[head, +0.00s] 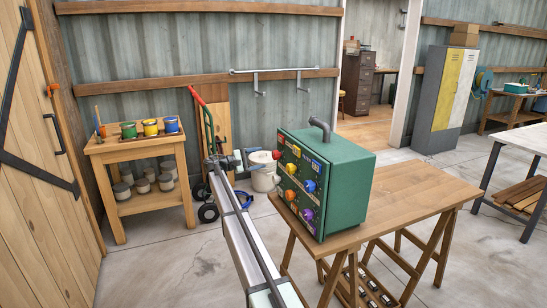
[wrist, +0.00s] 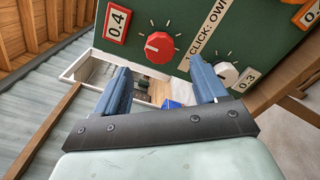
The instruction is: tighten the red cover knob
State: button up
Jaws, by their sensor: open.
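The green box (head: 347,190) stands on a wooden trestle table in the head view, with several coloured knobs on its left-facing panel. A red knob (head: 276,155) sits at that panel's upper left edge. In the wrist view a round red knob (wrist: 160,47) with a white pointer mark is on the green panel, beside a 0.4 label (wrist: 117,22). My gripper (head: 243,158) is left of the panel, apart from it. In the wrist view my gripper (wrist: 160,66) has its blue fingers spread, with nothing between them; the red knob shows beyond the gap, untouched.
A white knob (wrist: 227,73) is right of the red one, close to the right finger's line. The trestle table (head: 420,196) has bare top right of the box. A paint-pot bench (head: 140,145), a hand truck (head: 208,130) and a white bucket (head: 265,180) stand behind my arm.

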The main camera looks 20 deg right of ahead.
aim_at(273, 155)
jog(key=d, duration=0.7)
jog(key=shift+d, duration=0.4)
jog(key=c, duration=1)
